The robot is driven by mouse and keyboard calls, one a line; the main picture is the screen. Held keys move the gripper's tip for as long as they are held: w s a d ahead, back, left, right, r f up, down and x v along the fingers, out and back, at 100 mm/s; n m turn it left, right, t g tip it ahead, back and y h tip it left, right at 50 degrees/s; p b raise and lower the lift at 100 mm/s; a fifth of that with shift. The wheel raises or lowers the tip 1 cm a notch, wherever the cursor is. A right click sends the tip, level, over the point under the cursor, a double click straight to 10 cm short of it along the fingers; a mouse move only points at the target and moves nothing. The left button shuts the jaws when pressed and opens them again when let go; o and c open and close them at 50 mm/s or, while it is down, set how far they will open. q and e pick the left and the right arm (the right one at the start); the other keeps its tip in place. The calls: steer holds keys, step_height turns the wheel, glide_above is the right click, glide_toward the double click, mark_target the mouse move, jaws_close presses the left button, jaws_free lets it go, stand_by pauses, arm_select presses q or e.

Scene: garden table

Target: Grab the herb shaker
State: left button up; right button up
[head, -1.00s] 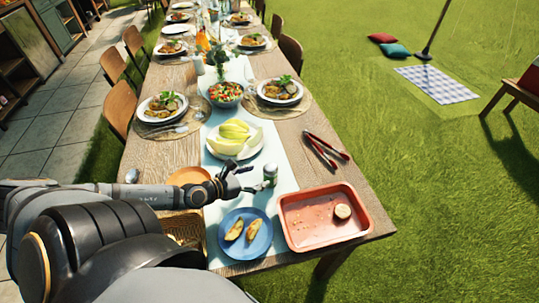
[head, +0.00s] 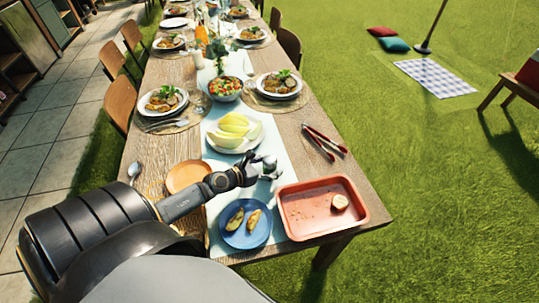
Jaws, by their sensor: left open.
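The herb shaker (head: 269,163) is a small, light-topped container on the pale runner, between the plate of pale wedges and the red tray. It is partly hidden by my left gripper (head: 264,170). My left gripper comes in from the left with its fingers open at the shaker. The fingers overlap the shaker in the head view, and I cannot tell whether they touch it. My right gripper is not in view.
A blue plate (head: 231,238) with potato wedges lies in front of the gripper. A red tray (head: 302,231) with a round piece is to the right. An orange plate (head: 174,187), a plate of pale wedges (head: 218,145) and tongs (head: 318,144) are nearby.

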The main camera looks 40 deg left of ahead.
arm_select(q)
steer(key=x, duration=0.3)
steer(key=shift+w+d+f, duration=0.15)
steer(key=shift+w+f, duration=0.1)
steer(key=shift+w, duration=0.05)
steer(key=shift+s, duration=0.1)
steer(key=shift+c, duration=0.7)
steer(key=c, duration=1.2)
steer(key=shift+r, duration=0.1)
jaws_close()
